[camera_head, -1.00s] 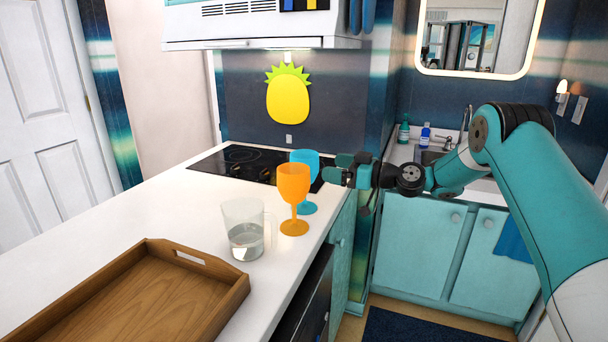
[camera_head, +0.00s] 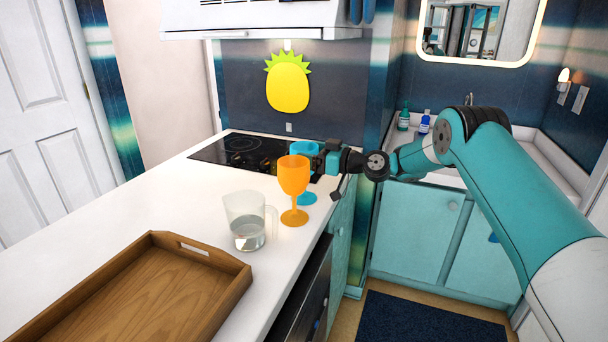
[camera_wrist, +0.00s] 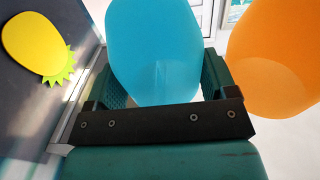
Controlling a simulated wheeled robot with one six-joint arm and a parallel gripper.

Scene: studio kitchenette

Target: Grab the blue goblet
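The blue goblet (camera_head: 306,190) stands upright near the counter's right edge, partly hidden behind the orange goblet (camera_head: 294,182). My gripper (camera_head: 325,160) reaches in from the right at the height of the blue bowl. In the wrist view the blue bowl (camera_wrist: 155,50) fills the space between my two teal fingers (camera_wrist: 160,85), one on each side. The fingers are spread and look open around it; any contact is hard to make out. The orange bowl (camera_wrist: 275,60) is just outside the right finger in that view.
A clear mug (camera_head: 245,222) with some liquid stands in front of the orange goblet. A wooden tray (camera_head: 215,258) lies at the front of the white counter (camera_head: 140,215). The black cooktop (camera_head: 235,150) is behind the goblets. The left counter is bare.

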